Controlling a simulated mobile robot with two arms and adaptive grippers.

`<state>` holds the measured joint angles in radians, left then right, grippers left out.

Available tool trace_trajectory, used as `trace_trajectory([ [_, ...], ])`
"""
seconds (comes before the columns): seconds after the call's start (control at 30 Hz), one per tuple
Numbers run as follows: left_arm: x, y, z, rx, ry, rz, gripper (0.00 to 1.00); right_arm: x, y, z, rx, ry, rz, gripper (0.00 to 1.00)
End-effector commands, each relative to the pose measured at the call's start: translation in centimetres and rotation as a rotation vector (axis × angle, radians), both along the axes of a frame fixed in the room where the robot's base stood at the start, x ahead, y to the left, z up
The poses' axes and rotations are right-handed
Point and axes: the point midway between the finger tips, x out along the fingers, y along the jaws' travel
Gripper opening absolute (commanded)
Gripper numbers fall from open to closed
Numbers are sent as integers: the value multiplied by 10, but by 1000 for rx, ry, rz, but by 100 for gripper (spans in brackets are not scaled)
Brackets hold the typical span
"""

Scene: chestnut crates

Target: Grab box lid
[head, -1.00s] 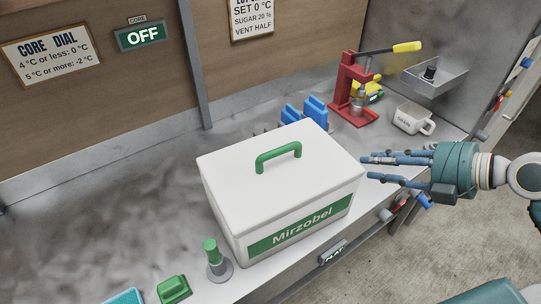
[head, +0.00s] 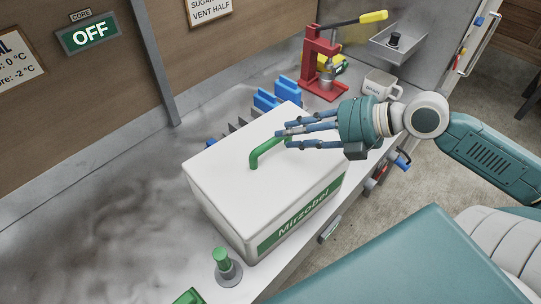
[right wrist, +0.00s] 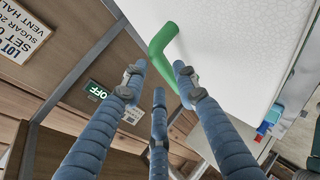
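The white box (head: 225,220) marked Mirzobel stands on the grey counter with its white lid (head: 225,178) on top. A green handle (head: 261,154) rises from the lid; my fingers hide its far end. My right gripper (head: 283,140) is over the lid, its blue fingers spread and open at the handle. In the right wrist view, the handle (right wrist: 162,40) shows just beyond the fingertips and runs behind the right-hand finger, above the white lid (right wrist: 225,35). I cannot tell whether a finger touches it. My left gripper is not in view.
A red press (head: 319,65) with a yellow-tipped lever and a white mug (head: 380,84) stand behind the box. Blue pieces (head: 288,93) sit in a rack beside it. A green-topped stamp (head: 223,264) stands in front. The counter left of the box is clear.

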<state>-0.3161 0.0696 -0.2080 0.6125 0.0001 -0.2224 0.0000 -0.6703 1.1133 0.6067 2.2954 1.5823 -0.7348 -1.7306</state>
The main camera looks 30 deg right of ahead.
Motion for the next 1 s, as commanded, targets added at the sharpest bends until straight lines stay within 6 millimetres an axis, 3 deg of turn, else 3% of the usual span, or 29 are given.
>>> trace_trajectory([
  [0.1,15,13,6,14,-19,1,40,6,8,-5,-5,3,5,29],
  [0.27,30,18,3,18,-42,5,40,19,20,-20,-8,1,5,29],
  [0.77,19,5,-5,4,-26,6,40,30,29,-26,-1,1,0,29],
  [0.93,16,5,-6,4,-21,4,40,30,29,-26,-1,1,0,0],
  [1.0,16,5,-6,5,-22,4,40,30,29,-26,-1,1,0,0],
])
